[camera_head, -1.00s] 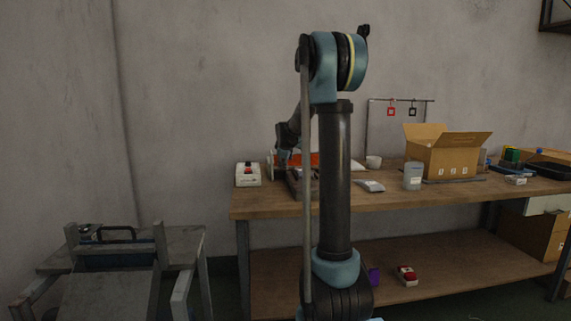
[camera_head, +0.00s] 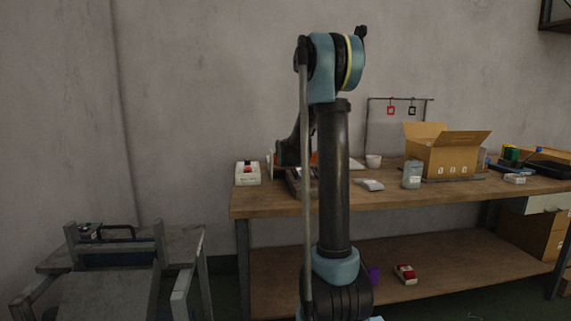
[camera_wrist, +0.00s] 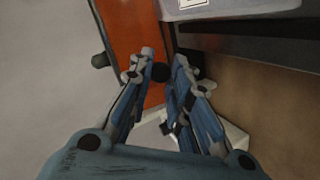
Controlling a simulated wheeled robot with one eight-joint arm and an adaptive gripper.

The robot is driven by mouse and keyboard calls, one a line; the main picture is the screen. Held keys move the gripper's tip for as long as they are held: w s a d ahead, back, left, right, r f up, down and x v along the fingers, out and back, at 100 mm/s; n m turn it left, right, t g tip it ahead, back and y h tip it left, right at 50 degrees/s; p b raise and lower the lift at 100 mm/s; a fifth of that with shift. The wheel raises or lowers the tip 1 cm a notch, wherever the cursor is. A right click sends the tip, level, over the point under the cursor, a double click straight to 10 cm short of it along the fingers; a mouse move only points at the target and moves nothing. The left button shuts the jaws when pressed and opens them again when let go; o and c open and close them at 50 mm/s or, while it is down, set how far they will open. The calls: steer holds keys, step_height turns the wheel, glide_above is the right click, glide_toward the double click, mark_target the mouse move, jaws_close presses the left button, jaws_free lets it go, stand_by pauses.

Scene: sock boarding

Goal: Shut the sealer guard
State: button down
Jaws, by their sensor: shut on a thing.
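The sealer guard is an orange panel (camera_wrist: 128,25) running down the wrist view. In the head view only a small orange patch (camera_head: 313,159) shows beside my arm. A round black knob (camera_wrist: 160,72) sits at the panel's right edge, between my fingertips. My gripper (camera_wrist: 162,65) is shut on this knob. The dark sealer body (camera_head: 297,184) stands on the bench, partly hidden by my arm. My gripper's fingers are hidden in the head view. The guard's exact angle is hard to tell.
A grey metal stand (camera_head: 185,247) is at the left. Bare floor lies between stand and bench.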

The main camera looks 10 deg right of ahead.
steer(key=shift+w+f+t, duration=0.25)
steer(key=shift+f+t, duration=0.3)
steer(key=shift+t, duration=0.65)
steer(key=c, duration=1.5)
jaws_free()
steer(key=shift+o, duration=0.2)
steer(key=v, duration=1.1)
steer(key=shift+s, duration=0.35)
